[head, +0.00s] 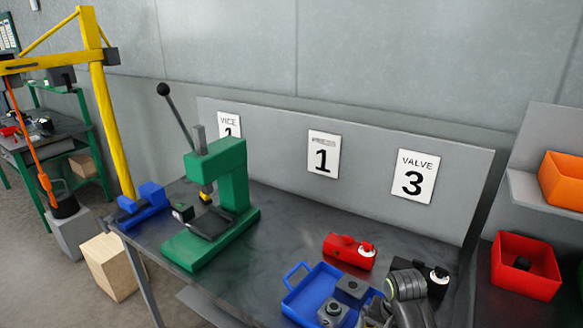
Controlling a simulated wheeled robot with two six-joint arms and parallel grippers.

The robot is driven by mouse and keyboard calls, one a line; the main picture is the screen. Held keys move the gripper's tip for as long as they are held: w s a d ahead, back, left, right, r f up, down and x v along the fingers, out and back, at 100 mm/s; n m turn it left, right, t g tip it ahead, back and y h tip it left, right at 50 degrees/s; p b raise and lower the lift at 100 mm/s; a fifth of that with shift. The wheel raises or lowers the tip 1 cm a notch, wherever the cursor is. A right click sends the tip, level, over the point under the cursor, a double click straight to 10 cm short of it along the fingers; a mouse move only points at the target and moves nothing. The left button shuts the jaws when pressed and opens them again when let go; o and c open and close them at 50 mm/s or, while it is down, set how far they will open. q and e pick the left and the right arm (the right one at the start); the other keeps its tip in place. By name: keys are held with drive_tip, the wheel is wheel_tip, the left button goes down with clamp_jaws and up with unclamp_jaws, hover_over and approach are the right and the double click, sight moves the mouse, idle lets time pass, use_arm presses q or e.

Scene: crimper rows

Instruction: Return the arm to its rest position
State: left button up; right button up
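Part of one of my arms, rounded grey links, shows at the bottom right of the head view, in front of the bench's front edge. It covers part of a blue tray and a black part behind it. I cannot tell which arm it is. No gripper fingers can be made out in the picture, so whether either gripper holds anything is hidden. The blue tray (297,302) holds several grey metal pieces, among them a square block (351,288).
A green press (233,178) with a black-knobbed lever and a blue vice (144,205) stand on the dark bench (285,235). A red part (348,251) lies behind the tray. A red bin (525,265) is at right, an orange bin (562,180) above. A yellow crane (108,120) stands left.

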drive_tip(key=s+d+n+t+h, duration=0.1)
drive_tip(key=s+d+n+t, duration=0.2)
drive_tip(key=s, duration=1.2)
drive_tip(key=s+d+n+h, duration=0.1)
drive_tip(key=s+d+n, duration=0.3)
drive_tip(key=s, duration=1.1)
wheel_tip(320, 180, down, 34)
drive_tip(key=d+m+g+b, duration=0.1)
drive_tip(key=d+b, duration=0.2)
drive_tip(key=b, duration=0.5)
use_arm(q)
wheel_tip(320, 180, down, 15)
drive_tip(key=b, duration=0.6)
drive_tip(key=shift+s+r+b, duration=0.2)
drive_tip(key=shift+s+b, duration=0.1)
drive_tip(key=shift+s, duration=0.15)
use_arm(e)
drive_tip(key=s+f, duration=0.7)
drive_tip(key=f, duration=0.3)
drive_tip(key=s+a+f+g+y, duration=0.1)
drive_tip(key=s+f, duration=0.7)
drive_tip(key=f, duration=0.2)
drive_tip(key=shift+a+f+g, duration=0.3)
drive_tip(key=shift+f, duration=0.05)
